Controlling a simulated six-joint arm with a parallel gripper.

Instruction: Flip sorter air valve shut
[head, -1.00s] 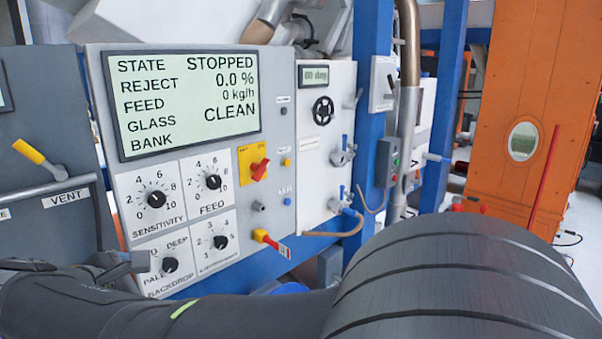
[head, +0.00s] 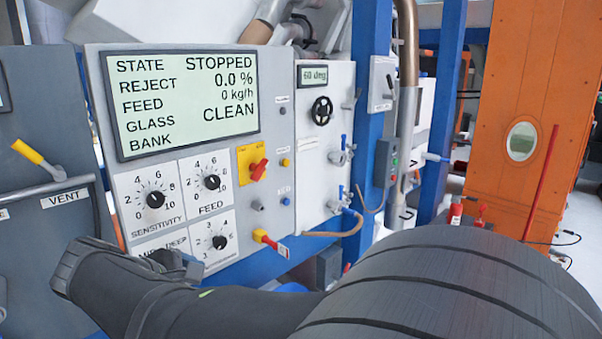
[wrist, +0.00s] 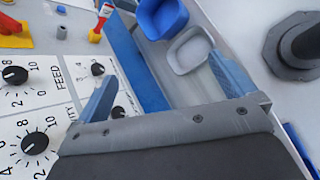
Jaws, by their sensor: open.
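The sorter panel (head: 275,140) faces me in the head view, its screen reading STOPPED. Low on its right side is a small yellow valve fitting (head: 260,236) with a red-and-white lever (head: 276,247) slanting down to the right. I cannot read its tag. It also shows at the top of the wrist view as a red-and-white lever (wrist: 105,11). My gripper (wrist: 167,85) is open and empty in the wrist view, its blue-grey fingers apart. The lever lies beyond the fingers, not between them. In the head view my arm mostly hides the gripper.
Sensitivity (head: 155,200) and feed (head: 212,182) knobs and a red-on-yellow switch (head: 258,169) crowd the panel. A white panel (head: 325,150) with blue-handled valves and a hose (head: 335,232) stands to the right. A blue post (head: 370,100) rises beside it.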

